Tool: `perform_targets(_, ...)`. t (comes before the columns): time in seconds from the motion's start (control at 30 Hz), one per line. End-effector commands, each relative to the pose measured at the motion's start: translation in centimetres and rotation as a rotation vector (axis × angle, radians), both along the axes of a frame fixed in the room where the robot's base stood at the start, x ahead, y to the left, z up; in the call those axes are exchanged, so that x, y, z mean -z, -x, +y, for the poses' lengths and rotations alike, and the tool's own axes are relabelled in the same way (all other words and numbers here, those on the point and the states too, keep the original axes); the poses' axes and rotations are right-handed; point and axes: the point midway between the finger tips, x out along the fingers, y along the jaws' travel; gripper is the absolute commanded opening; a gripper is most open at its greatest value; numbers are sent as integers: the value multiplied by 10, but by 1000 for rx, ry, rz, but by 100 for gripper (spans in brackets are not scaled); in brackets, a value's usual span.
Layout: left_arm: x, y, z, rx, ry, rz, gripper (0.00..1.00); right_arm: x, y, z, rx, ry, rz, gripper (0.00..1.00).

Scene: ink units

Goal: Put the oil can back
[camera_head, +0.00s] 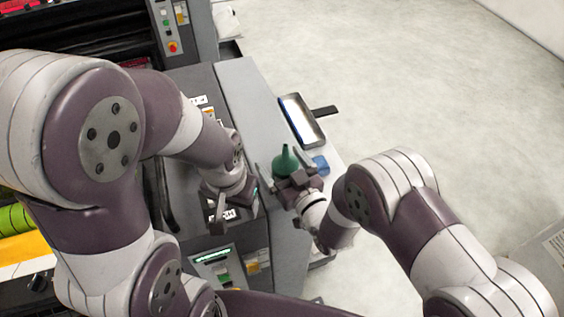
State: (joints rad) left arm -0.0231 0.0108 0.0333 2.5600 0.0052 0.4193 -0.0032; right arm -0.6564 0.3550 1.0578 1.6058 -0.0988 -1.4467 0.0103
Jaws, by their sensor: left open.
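The green oil can (286,161) has a narrow spout pointing up. It is near the right edge of the grey cabinet top. My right gripper (285,168) is at the can, with a finger on either side of it. The hand hides the can's lower part, and I cannot tell whether the fingers press on it or whether it rests on the surface. My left gripper (236,207) is open and empty, to the left of the can, above the cabinet front.
A shallow tray (317,141) lies at the cabinet's right edge, behind the can. A small blue object (320,163) is just right of the can. A control panel with a red button (172,46) stands at the back. Open floor (430,90) lies to the right.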

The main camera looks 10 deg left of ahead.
Motion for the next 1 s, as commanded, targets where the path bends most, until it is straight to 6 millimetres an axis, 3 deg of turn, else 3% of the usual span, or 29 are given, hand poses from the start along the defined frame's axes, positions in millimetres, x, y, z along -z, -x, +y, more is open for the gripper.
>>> perform_targets(0.23, -3, 0, 0, 0, 0, 0, 57, -4, 2, -2, 0, 1, 1, 95)
perform_targets(0.7, 23, 0, 0, 0, 0, 0, 57, -2, 77, -73, 1, 1, 1, 95)
perform_targets(1.0, 24, 0, 0, 0, 0, 0, 57, -4, 88, -83, 0, 0, 0, 95)
